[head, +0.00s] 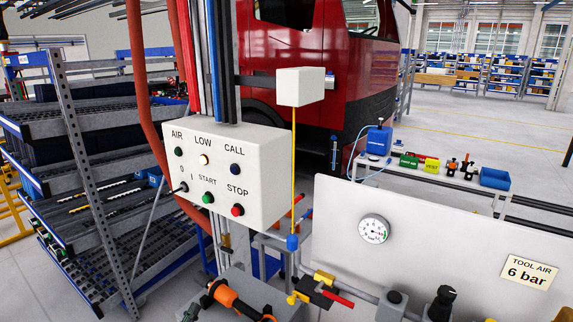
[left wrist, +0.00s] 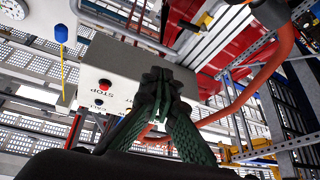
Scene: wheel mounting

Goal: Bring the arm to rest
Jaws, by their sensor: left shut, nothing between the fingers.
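My left gripper (left wrist: 160,80) shows in the left wrist view. Its dark green fingers are together at the tips, with nothing between them. Behind the fingers is the white control box (left wrist: 105,70), which appears tilted, with its red STOP button. The fingers cover part of its face; I cannot tell how far apart they are. In the head view I cannot clearly make out the left gripper. There the control box (head: 256,190) shows its whole front, and the lamp under LOW is lit. My right gripper is in neither view.
An orange-handled tool (head: 232,299) lies on a grey surface at the bottom. A yellow cord (head: 293,170) hangs from a white box (head: 301,86). A panel with a gauge (head: 374,229) stands at right. Roller racks (head: 85,115) fill the left; a red truck cab (head: 335,50) stands behind.

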